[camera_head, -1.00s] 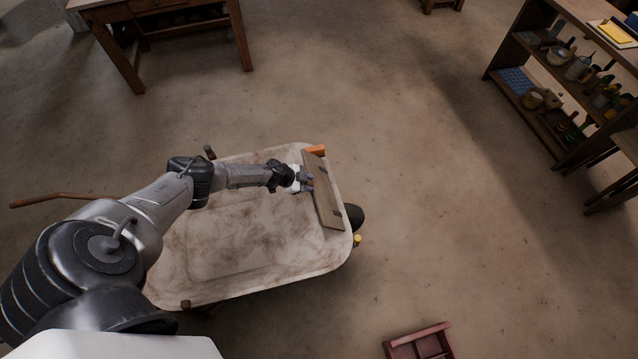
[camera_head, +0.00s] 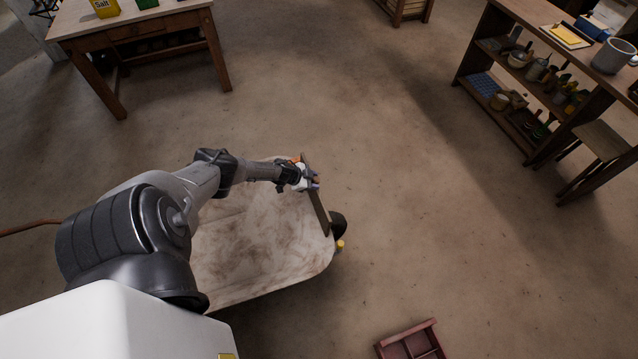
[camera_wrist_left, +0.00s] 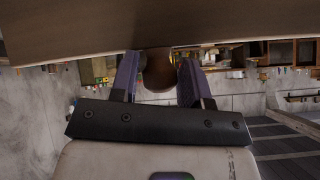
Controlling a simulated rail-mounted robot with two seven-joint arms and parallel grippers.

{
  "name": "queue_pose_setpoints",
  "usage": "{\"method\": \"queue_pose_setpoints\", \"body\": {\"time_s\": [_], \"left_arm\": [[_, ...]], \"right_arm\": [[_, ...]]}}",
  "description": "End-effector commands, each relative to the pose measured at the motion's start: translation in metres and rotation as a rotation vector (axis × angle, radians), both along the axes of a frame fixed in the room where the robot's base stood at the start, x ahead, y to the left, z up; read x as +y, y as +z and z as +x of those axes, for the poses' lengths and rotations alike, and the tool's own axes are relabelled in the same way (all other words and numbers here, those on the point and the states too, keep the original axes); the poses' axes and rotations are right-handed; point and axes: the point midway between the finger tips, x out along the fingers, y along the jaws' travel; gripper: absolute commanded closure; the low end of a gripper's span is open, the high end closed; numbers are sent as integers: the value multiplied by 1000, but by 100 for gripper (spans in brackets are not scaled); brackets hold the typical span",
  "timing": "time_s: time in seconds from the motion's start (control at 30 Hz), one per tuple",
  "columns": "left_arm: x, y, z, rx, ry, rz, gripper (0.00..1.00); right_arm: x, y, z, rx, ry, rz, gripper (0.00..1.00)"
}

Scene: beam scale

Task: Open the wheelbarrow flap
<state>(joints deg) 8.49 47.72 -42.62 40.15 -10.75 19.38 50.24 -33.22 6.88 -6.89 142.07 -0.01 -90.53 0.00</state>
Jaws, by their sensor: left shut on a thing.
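The wheelbarrow (camera_head: 255,245) stands on the floor in the head view, with a pale, brown-stained tray. Its flap (camera_head: 319,212) is a narrow wooden board at the right end of the tray, seen nearly edge-on. My left gripper (camera_head: 314,182) is at the upper part of the flap. In the left wrist view, the purple fingers (camera_wrist_left: 157,80) are shut on a round brown knob (camera_wrist_left: 158,70) that sticks out from the flap (camera_wrist_left: 150,25). My arm hides the tray's upper left part. My right gripper is out of view.
A dark wheel (camera_head: 338,222) and a small yellow part (camera_head: 340,245) sit beside the tray's right end. A wooden table (camera_head: 130,30) is at upper left, a shelf unit (camera_head: 520,110) at upper right, and a reddish crate (camera_head: 412,341) at bottom.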

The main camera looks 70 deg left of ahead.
Motion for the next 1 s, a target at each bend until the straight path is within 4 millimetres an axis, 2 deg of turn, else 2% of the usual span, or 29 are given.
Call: {"method": "queue_pose_setpoints", "body": {"time_s": [0.5, 0.53, 0.83, 1.0], "left_arm": [[3, -6, -7, 11, 10, 8, 100], [3, -6, -7, 12, 10, 8, 57], [3, -6, -9, 15, 8, 9, 57], [4, 5, -18, 14, 9, 7, 57]], "right_arm": [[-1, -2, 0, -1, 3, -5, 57], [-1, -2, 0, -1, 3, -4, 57], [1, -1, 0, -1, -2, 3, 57], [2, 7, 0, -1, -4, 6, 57]]}}
